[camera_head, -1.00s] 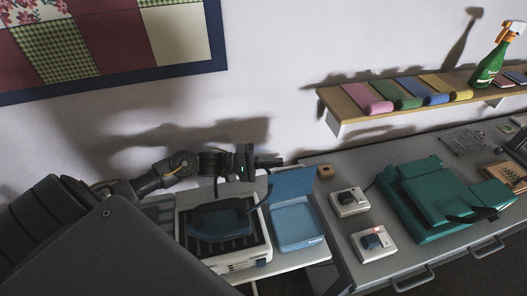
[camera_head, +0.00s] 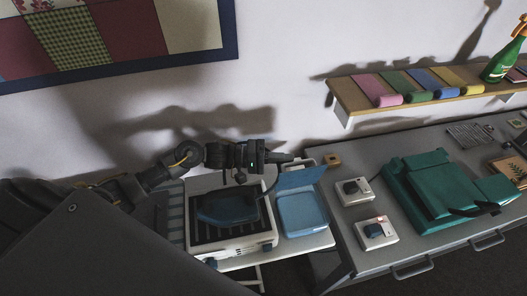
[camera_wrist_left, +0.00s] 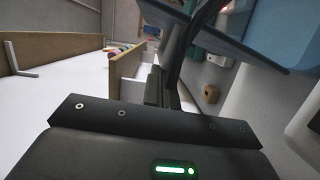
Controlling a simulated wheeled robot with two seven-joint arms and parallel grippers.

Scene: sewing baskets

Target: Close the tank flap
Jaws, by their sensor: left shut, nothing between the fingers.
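The blue tank (camera_head: 303,222) stands on the white station, to the right of the iron. Its blue flap (camera_head: 302,179) is raised at the back of the tank and leans forward over it, so the tank is open. My left gripper (camera_head: 308,161) is shut and empty, just behind the flap's upper edge. I cannot tell whether it touches the flap. In the left wrist view the flap (camera_wrist_left: 232,42) is a blue panel close beside the shut fingers (camera_wrist_left: 165,85). Part of the tank (camera_wrist_left: 292,40) shows at the right there. My right gripper is not in view.
A dark blue iron (camera_head: 228,205) rests on the white station (camera_head: 232,251) left of the tank. A wooden shelf (camera_head: 430,98) hangs above the table.

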